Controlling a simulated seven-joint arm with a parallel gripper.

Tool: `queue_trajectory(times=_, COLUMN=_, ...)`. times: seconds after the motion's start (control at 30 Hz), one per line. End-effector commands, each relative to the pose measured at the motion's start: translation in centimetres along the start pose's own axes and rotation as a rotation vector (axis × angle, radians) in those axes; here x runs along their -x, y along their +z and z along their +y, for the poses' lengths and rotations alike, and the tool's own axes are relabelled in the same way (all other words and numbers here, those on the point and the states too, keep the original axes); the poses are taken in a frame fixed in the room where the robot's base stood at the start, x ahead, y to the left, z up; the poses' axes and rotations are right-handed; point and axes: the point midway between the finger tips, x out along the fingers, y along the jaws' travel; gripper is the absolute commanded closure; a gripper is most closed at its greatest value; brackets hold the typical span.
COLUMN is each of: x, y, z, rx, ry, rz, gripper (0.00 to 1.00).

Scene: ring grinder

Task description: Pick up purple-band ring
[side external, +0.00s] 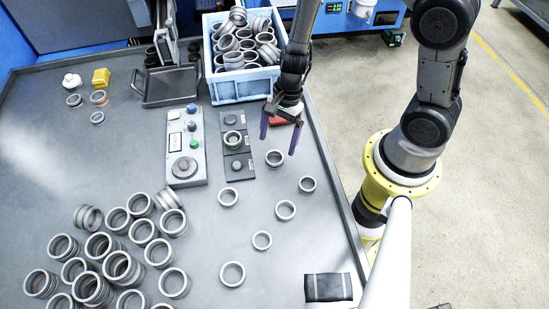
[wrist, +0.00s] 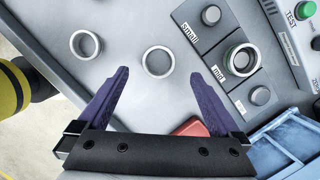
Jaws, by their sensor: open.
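No purple band can be made out on any ring in either view. My gripper (side external: 278,146) is open and empty above the right part of the table, with its purple fingers pointing down. A loose grey ring (side external: 274,158) lies flat just below the fingertips. In the wrist view this ring (wrist: 158,61) shows between and slightly beyond the open fingertips of my gripper (wrist: 160,73). Another grey ring (wrist: 85,44) lies to its left. More single rings (side external: 285,210) lie spread in front of the gripper.
A gauge block (side external: 239,167) holds a ring (side external: 233,138) left of my gripper, beside a control panel (side external: 186,170). A blue crate (side external: 232,88) of rings stands behind. A red object (side external: 281,118) lies near my gripper. Many rings (side external: 98,245) are heaped at front left.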

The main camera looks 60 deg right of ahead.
Motion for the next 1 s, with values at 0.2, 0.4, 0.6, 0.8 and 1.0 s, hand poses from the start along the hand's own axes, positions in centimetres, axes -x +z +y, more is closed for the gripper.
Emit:
queue_trajectory(times=0.2, x=-1.8, y=0.1, z=0.2, rx=0.0, ry=0.002, rz=0.001, gripper=0.0)
queue_trajectory(times=0.4, x=-4.1, y=0.1, z=0.2, rx=0.001, ry=0.001, rz=0.0, gripper=0.0)
queue_trajectory(times=0.6, x=-5.2, y=0.1, z=0.2, rx=0.0, ry=0.0, rz=0.0, gripper=0.0)
queue_trajectory(times=0.8, x=-5.2, y=0.1, z=0.2, rx=0.0, ry=-0.001, rz=0.0, gripper=0.0)
queue_trajectory(times=1.0, x=-5.2, y=0.1, z=0.2, rx=0.0, ry=0.0, rz=0.0, gripper=0.33)
